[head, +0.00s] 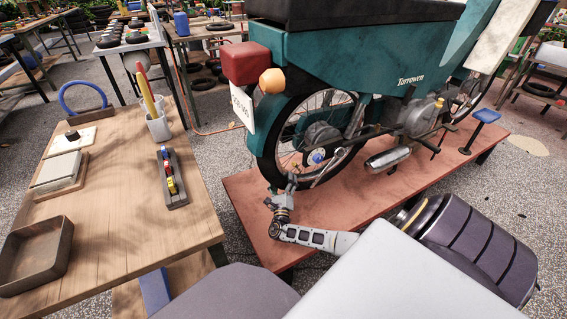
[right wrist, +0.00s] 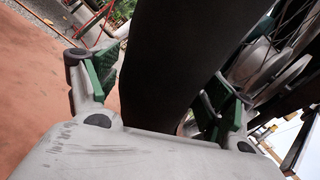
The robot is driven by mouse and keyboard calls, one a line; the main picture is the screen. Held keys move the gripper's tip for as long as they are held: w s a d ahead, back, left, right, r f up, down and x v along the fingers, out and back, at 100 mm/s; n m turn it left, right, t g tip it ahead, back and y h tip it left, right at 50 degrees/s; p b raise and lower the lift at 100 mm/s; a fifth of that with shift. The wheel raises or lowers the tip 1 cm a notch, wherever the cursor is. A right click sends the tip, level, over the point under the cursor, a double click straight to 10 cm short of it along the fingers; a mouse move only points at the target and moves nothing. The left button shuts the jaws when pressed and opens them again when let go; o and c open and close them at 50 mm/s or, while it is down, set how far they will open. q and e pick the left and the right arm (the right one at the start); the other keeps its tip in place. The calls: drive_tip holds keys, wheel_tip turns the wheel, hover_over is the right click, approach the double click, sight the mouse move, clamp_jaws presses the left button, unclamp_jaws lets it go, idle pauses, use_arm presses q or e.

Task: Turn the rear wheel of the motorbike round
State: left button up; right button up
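The teal motorbike (head: 340,62) stands upright on a reddish-brown platform (head: 335,205). Its rear wheel (head: 322,128) has a black tyre and wire spokes, with the upper part under the teal mudguard. My right gripper (head: 291,182) is at the low rear edge of this wheel. In the right wrist view the gripper (right wrist: 165,100) has its green-padded fingers spread, one on each side of the black tyre (right wrist: 180,60). A gap shows between the left pad and the tyre; contact at the right pad I cannot tell. My left gripper is not in view.
A number plate (head: 242,108), red tail light (head: 245,62) and orange indicator (head: 272,81) hang above my right gripper. A wooden bench (head: 110,215) with a tray (head: 37,255) and tools stands left. A blue-topped stand (head: 486,116) is at the right.

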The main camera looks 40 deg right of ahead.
drive_tip(key=shift+s, duration=0.15)
drive_tip(key=shift+s+f, duration=0.1)
drive_tip(key=shift+f, duration=0.05)
drive_tip(key=shift+s+a, duration=0.1)
drive_tip(key=v, duration=0.7)
idle(0.7)
